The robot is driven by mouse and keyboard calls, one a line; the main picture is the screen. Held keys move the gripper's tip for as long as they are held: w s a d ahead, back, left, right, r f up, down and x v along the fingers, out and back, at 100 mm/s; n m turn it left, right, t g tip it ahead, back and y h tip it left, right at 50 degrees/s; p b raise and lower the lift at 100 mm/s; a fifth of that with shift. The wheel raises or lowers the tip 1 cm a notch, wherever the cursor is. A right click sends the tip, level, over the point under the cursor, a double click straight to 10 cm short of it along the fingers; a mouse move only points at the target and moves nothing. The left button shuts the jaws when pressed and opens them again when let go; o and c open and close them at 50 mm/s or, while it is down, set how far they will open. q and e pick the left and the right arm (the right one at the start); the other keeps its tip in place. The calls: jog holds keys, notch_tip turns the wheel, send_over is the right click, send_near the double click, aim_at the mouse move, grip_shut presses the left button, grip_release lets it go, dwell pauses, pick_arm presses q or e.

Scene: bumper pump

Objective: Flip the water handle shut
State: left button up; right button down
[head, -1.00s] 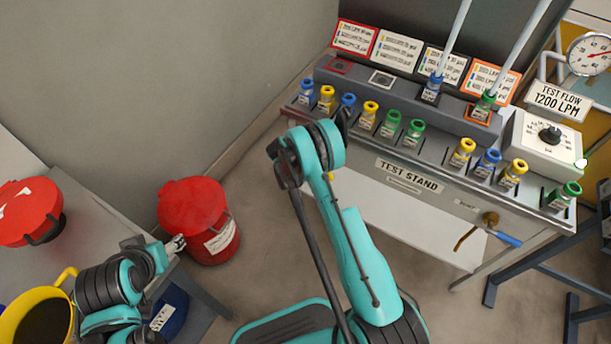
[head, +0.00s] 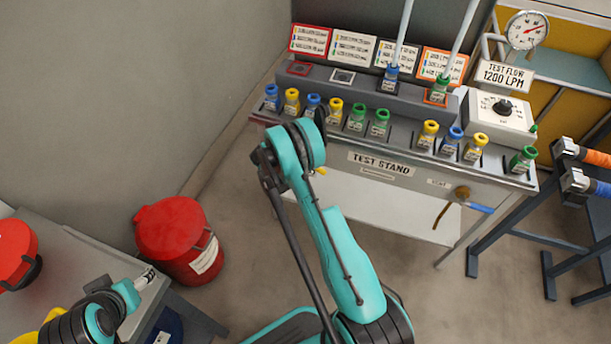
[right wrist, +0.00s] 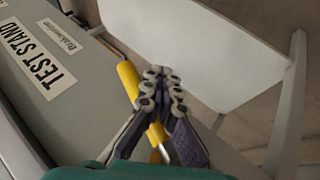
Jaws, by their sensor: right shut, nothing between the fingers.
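A brass valve with a blue handle (head: 476,208) is on the lower front right of the test stand (head: 420,172) in the head view. In the right wrist view a yellow handle (right wrist: 129,82) hangs under the stand's front edge, beside the TEST STAND plate; my fingers partly cover it. Which handle is the water one, I cannot read. My right gripper (right wrist: 162,85) is shut and empty, overlapping the yellow handle in the picture; contact is unclear. In the head view my right arm hides most of this spot. My left gripper (head: 146,278) is by the left table, its opening too small to judge.
Several colored bottles (head: 380,124) line the stand's top. A red bucket (head: 170,235) stands on the floor at left. A dark rack (head: 530,245) is at right. Floor before the stand is clear.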

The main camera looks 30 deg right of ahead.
jog(key=shift+s+d+r+n+g+h, duration=0.15)
jog(key=shift+s+r+g+h, duration=0.05)
jog(key=shift+r+g+h, duration=0.25)
jog(key=shift+s+d+r+n+g+h, duration=0.15)
jog(key=shift+r+g+h, duration=0.2)
jog(key=shift+h, duration=0.1)
jog(key=shift+r, duration=0.15)
dwell(0.7)
